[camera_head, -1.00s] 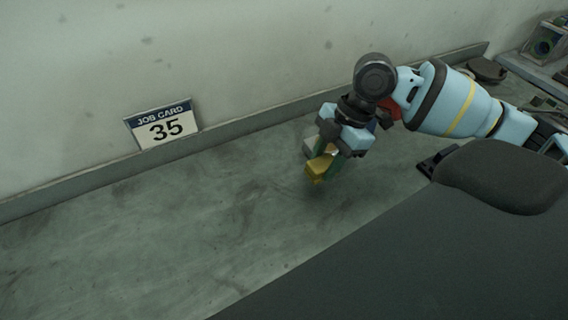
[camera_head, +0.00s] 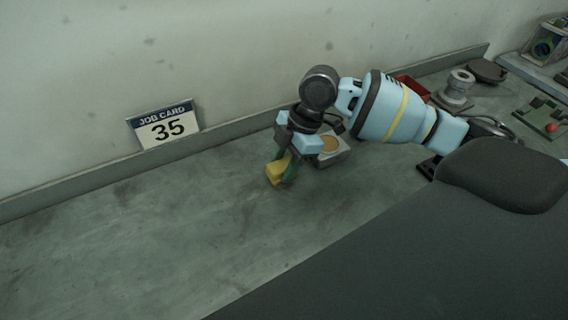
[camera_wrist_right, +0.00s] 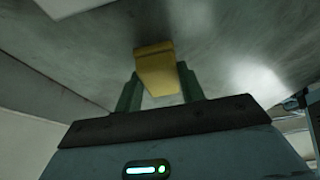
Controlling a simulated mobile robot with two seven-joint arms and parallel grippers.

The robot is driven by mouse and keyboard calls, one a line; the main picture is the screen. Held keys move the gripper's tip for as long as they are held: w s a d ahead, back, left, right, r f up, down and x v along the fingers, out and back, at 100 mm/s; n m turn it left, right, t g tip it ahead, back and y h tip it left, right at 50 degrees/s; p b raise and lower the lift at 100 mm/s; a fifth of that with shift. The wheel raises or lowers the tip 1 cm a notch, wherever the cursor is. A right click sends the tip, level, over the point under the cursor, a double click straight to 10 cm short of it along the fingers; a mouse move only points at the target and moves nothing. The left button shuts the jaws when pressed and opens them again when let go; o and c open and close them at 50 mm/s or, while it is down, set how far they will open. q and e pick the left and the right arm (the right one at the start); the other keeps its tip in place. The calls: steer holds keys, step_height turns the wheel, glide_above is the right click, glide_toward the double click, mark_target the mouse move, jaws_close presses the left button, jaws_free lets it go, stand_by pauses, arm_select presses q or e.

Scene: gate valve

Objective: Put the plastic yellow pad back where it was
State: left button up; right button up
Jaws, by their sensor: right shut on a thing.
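The yellow pad (camera_head: 276,172) is a small block held between the green fingers of my right gripper (camera_head: 283,171). In the right wrist view the pad (camera_wrist_right: 156,70) sits between the two fingertips (camera_wrist_right: 160,90) and juts out past them. In the head view the gripper points down, left of a grey block with a round tan top (camera_head: 329,146). I cannot tell whether the pad touches the bench. My left gripper is not in view.
A job card reading 35 (camera_head: 166,125) stands against the wall at the left. Behind my right arm are a red item (camera_head: 412,88), a grey flanged part (camera_head: 457,88) and a green board with a red knob (camera_head: 545,122). The bench (camera_head: 130,240) is clear at the left.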

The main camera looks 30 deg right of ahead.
steer(key=shift+f, duration=0.35)
steer(key=shift+f, duration=0.1)
steer(key=o, duration=0.9)
steer(key=shift+o, duration=0.2)
steer(key=v, duration=1.2)
steer(key=shift+p, duration=0.3)
